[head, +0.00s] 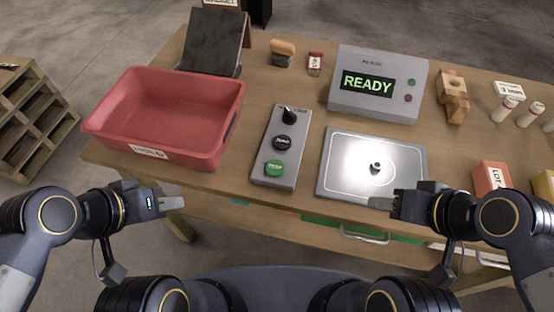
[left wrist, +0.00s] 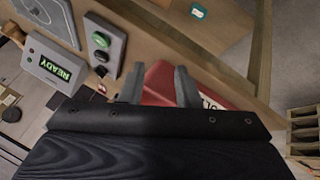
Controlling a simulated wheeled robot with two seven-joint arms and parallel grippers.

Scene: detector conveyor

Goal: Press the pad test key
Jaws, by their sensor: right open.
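The same box shows in the left wrist view (left wrist: 116,44). To its right lies a silver plate pad (head: 341,168) with a small dark round piece (head: 375,168) at its middle. My left gripper (head: 176,203) is open and empty, left of the box and in front of the table edge. My right gripper (head: 380,203) is open at the pad's front right corner; I see nothing in it.
A red bin (head: 165,105) stands left of the box. A grey console (head: 378,85) behind the pad displays READY. A dark tilted panel (head: 214,42), a wooden block (head: 453,97), white bottles (head: 505,109) and a LOT box (head: 491,178) stand around. The air before the table is free.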

